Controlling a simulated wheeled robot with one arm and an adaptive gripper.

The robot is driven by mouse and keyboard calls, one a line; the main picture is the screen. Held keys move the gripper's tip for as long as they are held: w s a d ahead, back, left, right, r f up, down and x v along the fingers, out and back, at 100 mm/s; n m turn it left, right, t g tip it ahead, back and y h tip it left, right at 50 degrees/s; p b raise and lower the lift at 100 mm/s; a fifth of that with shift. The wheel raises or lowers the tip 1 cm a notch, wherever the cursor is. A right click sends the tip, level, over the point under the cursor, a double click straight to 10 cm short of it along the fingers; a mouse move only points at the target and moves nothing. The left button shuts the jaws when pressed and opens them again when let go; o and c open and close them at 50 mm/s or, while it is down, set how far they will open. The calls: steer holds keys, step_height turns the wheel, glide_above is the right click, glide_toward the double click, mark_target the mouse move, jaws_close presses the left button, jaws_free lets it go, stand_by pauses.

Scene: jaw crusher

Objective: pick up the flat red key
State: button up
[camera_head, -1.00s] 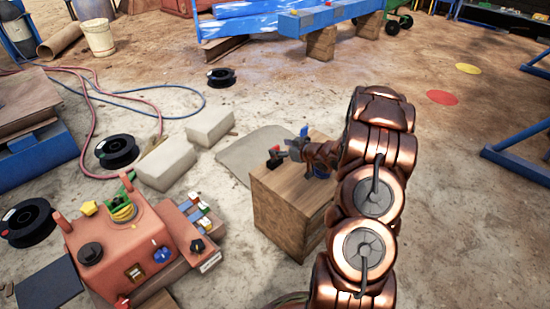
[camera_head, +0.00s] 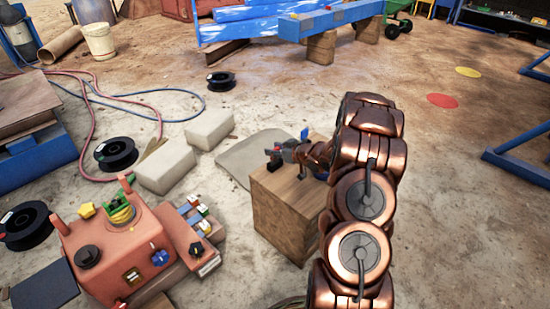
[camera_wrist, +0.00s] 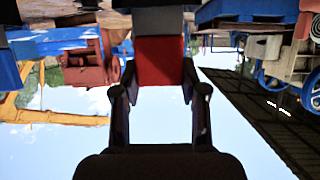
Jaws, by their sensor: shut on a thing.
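The flat red key (camera_wrist: 160,62) shows as a red face between my fingers in the wrist view. A grey part (camera_wrist: 160,20) lies just beyond it. In the head view my gripper (camera_head: 282,151) reaches left over the wooden block (camera_head: 282,215), at a small black piece (camera_head: 274,163) on its top. Only a trace of red shows there, since the fingers cover most of the key. My gripper is shut on the red key. I cannot tell whether the key still touches the black piece.
Blue pieces stand behind my gripper, one of them upright (camera_head: 304,133). An orange control box (camera_head: 115,245) stands at the lower left. Pale blocks (camera_head: 165,165), black spools (camera_head: 116,153) and hoses lie on the ground.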

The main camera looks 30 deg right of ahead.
jaws_close()
